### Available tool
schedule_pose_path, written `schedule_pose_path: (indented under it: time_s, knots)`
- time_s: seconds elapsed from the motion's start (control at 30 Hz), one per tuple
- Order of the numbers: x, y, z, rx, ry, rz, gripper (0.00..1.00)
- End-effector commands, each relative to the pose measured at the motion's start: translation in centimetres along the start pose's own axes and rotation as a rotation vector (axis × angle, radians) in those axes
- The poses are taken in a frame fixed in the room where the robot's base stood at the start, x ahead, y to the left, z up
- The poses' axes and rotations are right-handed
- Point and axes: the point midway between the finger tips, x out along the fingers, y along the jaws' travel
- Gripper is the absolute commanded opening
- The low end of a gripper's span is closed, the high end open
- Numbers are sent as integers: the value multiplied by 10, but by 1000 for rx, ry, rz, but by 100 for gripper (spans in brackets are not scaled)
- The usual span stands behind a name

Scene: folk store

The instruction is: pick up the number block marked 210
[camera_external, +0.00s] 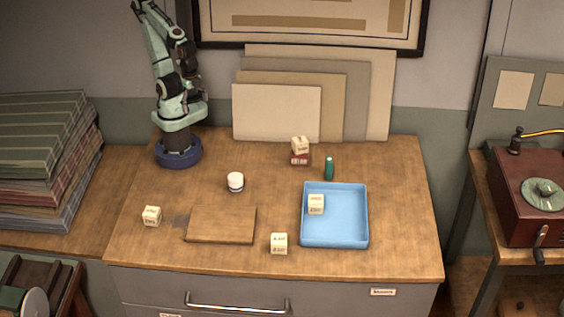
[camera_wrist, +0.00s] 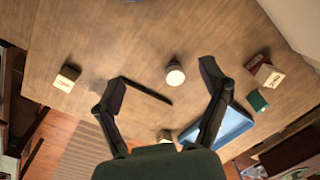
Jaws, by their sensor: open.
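Several cream number blocks are in view; their printed marks are too small to read, so I cannot tell which is 210. One block (camera_external: 151,216) stands at the table's left and shows in the wrist view (camera_wrist: 66,78). Another block (camera_external: 279,243) is near the front edge. A third block (camera_external: 316,204) is inside the blue tray (camera_external: 364,215). One more block (camera_external: 300,144) rests on a small red box (camera_external: 300,158). My gripper (camera_wrist: 162,75) is open and empty, high above the table. The external view cuts off its end.
A white-lidded jar (camera_external: 236,182) stands mid-table, behind a flat wooden board (camera_external: 222,224). A green bottle (camera_external: 329,168) stands behind the tray, right of the red box. Upright panels (camera_external: 277,113) lean at the back. The table's right side is clear.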

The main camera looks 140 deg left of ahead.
Motion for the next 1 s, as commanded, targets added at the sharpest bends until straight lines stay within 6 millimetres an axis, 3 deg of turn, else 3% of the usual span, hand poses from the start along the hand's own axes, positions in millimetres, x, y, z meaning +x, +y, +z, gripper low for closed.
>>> schedule_pose_path:
  time_s: [0.17, 0.2, 0.53, 0.7, 0.77, 0.87, 1.0]
  knots:
    - [0, 0, 0, 0, 0, 0, 76]
    - [0, 0, 0, 0, 0, 0, 82]
    - [0, 0, 0, -16, 0, 0, 82]
    - [0, 0, -6, -264, 30, 4, 82]
    - [-9, 1, -20, -425, 87, 23, 82]
    - [-41, 6, -59, -713, 229, 95, 82]
    - [-85, 24, -133, -1096, 346, 237, 82]
